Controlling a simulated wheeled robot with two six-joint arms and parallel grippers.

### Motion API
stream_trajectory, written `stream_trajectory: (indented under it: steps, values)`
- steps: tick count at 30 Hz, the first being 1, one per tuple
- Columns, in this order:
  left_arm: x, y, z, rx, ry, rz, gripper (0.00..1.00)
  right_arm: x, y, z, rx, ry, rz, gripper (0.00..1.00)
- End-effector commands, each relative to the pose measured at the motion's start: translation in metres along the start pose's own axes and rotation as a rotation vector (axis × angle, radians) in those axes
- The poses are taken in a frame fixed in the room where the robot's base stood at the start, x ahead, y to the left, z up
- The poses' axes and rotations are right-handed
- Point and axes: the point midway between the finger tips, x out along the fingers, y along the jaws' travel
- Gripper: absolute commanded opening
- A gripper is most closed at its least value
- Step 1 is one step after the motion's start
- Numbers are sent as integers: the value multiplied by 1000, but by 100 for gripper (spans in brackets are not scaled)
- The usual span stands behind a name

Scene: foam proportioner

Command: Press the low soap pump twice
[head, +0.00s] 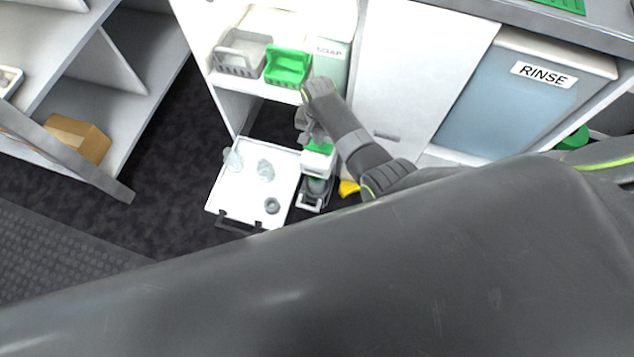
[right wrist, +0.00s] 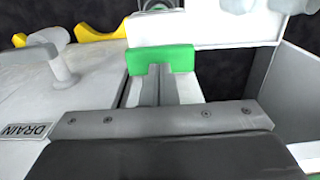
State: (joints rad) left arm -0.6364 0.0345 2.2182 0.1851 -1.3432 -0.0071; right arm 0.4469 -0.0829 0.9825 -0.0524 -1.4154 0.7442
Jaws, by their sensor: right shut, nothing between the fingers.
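The SOAP container (head: 331,62) is a pale green tank with a white label, standing in the cabinet. Below it is a low white unit with a green top (head: 319,147), which looks like the soap pump. My right gripper (head: 314,138) points down just over this green top. In the right wrist view the shut fingers (right wrist: 162,84) are empty, and their tips overlap the green pad (right wrist: 148,59). I cannot tell whether they touch it or how far it is pressed. The gripper and wrist hide part of the pump. My left gripper is not in view.
A white pull-out tray (head: 225,196) with several small clear items is left of the pump. A green basket (head: 287,65) and a grey basket (head: 241,53) sit on the shelf above. A RINSE tank (head: 520,100) is at right. A DRAIN label (right wrist: 25,131) shows in the wrist view.

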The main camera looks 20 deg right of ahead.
Motion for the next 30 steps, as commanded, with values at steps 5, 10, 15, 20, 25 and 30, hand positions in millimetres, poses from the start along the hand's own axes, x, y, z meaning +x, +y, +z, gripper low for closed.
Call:
stream_trajectory:
  steps: [5, 10, 15, 20, 25, 30]
  values:
    - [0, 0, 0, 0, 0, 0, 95, 0, 0, 0, 0, 0, 0, 0]
    - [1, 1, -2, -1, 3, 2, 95, 1, 0, 0, 0, 0, 0, 0]
    - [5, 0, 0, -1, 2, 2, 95, 7, 0, 0, 0, 0, 0, 0]
    - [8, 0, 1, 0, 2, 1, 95, 12, 0, 0, 0, 0, 0, 0]
    - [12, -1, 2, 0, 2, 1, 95, 18, 0, 0, 0, -1, 0, 0]
    - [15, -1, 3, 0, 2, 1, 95, 25, 0, 0, 0, -1, 0, 0]
